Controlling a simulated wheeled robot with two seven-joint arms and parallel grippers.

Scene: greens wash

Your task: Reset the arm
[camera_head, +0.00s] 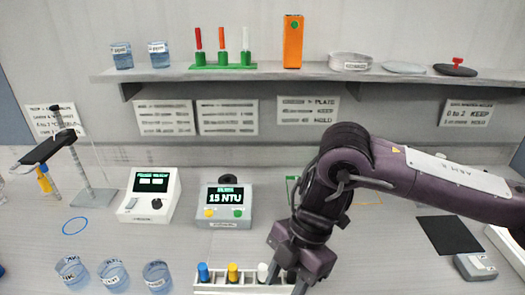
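My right arm comes in from the right, and its dark purple gripper (287,278) points down at the front edge of the view. Its two fingers stand apart over the right part of a white vial rack (217,287). A dark-capped vial (291,275) shows between the fingers, partly hidden; I see no clear grip on it. The rack also holds vials with a blue cap (203,272), a yellow cap (233,272) and a white cap (262,272). My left gripper is not in view.
A turbidity meter (224,205) reading 15 NTU and a white meter (149,195) stand behind the rack. Several glass beakers (113,275) are at front left. A stand with a probe arm (88,190) is at left. A shelf (300,72) crosses the back. A black mat (449,235) lies right.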

